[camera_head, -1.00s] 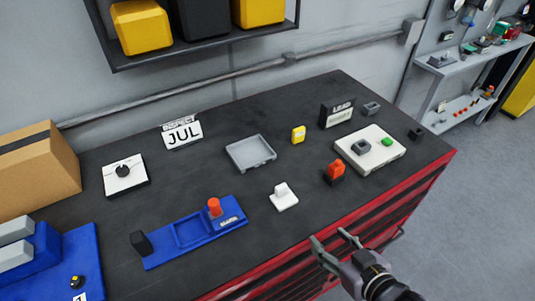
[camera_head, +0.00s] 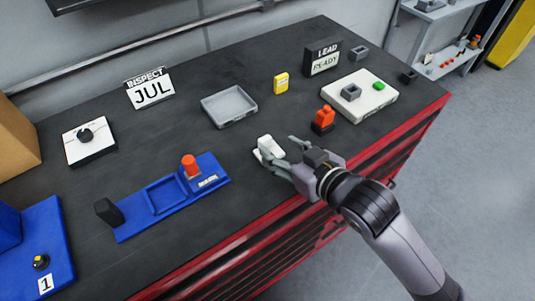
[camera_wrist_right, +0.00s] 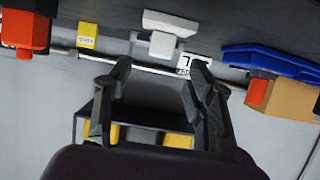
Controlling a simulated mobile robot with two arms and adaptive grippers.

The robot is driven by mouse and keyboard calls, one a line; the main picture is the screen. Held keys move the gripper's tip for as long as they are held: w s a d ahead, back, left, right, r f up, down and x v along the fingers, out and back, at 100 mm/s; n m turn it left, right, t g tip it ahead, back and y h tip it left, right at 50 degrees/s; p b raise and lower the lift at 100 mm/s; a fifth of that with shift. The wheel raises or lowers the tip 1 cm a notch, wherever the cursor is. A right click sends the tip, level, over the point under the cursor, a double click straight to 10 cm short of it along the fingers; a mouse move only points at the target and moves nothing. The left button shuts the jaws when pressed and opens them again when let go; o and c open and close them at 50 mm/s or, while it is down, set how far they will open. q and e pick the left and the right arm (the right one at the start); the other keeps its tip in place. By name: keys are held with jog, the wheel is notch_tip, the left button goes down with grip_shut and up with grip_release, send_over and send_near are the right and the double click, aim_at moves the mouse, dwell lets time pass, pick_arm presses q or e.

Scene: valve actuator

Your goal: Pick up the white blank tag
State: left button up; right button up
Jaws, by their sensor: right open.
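The white blank tag (camera_head: 270,146) lies on the dark bench top, right of the blue tray. It is a flat white plate with a raised grip, partly hidden by my gripper in the head view. It also shows at the top of the right wrist view (camera_wrist_right: 170,21), with its grip pointing down in that picture. My right gripper (camera_head: 279,147) is open, its fingers close to the tag at its front right. In the wrist view the fingertips (camera_wrist_right: 161,64) stand apart, with the tag's grip between and beyond them. I cannot tell whether they touch it. My left gripper is not in view.
An orange-red piece on a black base (camera_head: 323,120) stands just right of my gripper. The blue tray (camera_head: 168,197) is to the left. A grey tray (camera_head: 230,105), a yellow tag (camera_head: 281,83) and a white plate (camera_head: 360,97) lie behind. Bare bench lies between them.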

aim_at(266, 139)
jog(key=shift+x, duration=1.05)
jog(key=shift+w+a+p, duration=0.35)
jog(key=shift+w, duration=0.1)
jog(key=p+x, duration=0.1)
jog(key=x, duration=0.2)
jog(key=shift+w+a+f, duration=0.1)
jog(key=shift+w+a, duration=0.1)
jog(key=shift+w, duration=0.05)
jog(key=shift+w+a+f, duration=0.25)
jog(key=shift+w, duration=0.1)
jog(key=shift+s+d, duration=0.1)
jog(key=shift+c, duration=0.6)
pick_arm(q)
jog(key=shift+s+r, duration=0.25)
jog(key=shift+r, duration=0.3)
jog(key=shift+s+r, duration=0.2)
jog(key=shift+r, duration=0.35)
pick_arm(e)
grip_shut()
